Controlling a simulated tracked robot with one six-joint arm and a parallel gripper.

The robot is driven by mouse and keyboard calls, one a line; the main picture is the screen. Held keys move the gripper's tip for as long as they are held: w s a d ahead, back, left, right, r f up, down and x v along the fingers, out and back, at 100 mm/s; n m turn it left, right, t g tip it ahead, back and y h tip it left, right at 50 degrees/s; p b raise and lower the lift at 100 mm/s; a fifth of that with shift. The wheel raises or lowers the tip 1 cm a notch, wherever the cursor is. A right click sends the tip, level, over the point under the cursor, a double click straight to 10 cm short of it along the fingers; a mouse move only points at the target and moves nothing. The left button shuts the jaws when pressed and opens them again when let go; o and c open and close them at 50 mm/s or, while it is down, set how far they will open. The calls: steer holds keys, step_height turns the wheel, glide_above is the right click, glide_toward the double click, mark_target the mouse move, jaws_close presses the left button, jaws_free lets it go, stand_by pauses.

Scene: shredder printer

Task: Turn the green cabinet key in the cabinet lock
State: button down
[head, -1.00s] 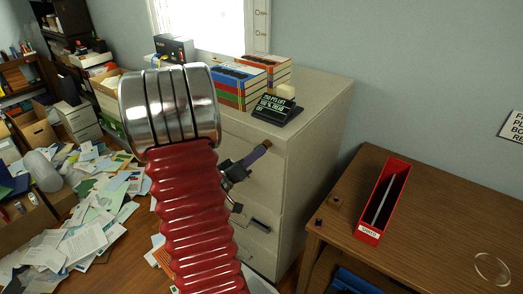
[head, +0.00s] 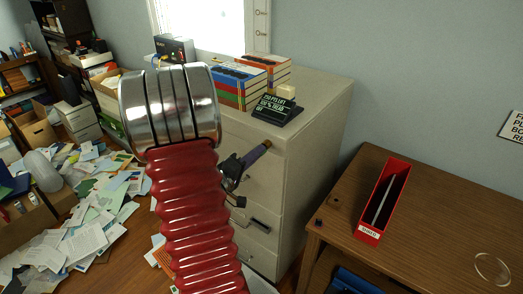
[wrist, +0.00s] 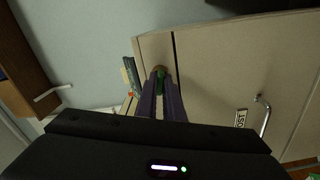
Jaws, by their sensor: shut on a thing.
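The beige filing cabinet (head: 312,140) stands in the middle of the head view. My gripper (head: 266,144) reaches to the upper part of its front, near the right edge. In the wrist view my gripper's purple fingers (wrist: 161,80) are shut on the green cabinet key (wrist: 160,71), of which only a small part shows between the tips. The key is against the cabinet front (wrist: 220,65). The cabinet lock is hidden behind the fingers and key, so I cannot tell how far the key is turned.
Binders (head: 240,85) and a small black sign (head: 277,110) stand on the cabinet. A wooden desk (head: 440,220) with a red file holder (head: 383,200) is at the right. Papers (head: 90,210) cover the floor at the left. A drawer handle (wrist: 264,117) shows in the wrist view.

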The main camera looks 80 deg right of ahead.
steer(key=shift+n, duration=0.4)
steer(key=shift+n, duration=0.7)
steer(key=c, duration=1.5)
jaws_free()
steer(key=shift+v, duration=3)
